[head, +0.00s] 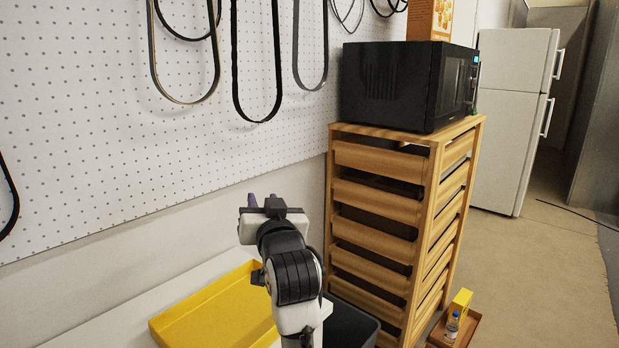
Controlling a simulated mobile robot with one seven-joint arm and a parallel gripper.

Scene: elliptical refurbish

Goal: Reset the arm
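My arm rises from the bottom middle of the head view. My gripper (262,201) is at its upper end, pointing away from me toward the pegboard wall. A yellow tray (172,328) lies on a white surface (120,322) below and behind the arm.
A wooden drawer unit (436,190) with a black microwave (400,85) on top stands right of the arm. A dark bin (352,322) is at its foot. A wooden tray (470,330) holds a small bottle (453,325) and yellow box (461,301). Floor (540,270) at right is clear.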

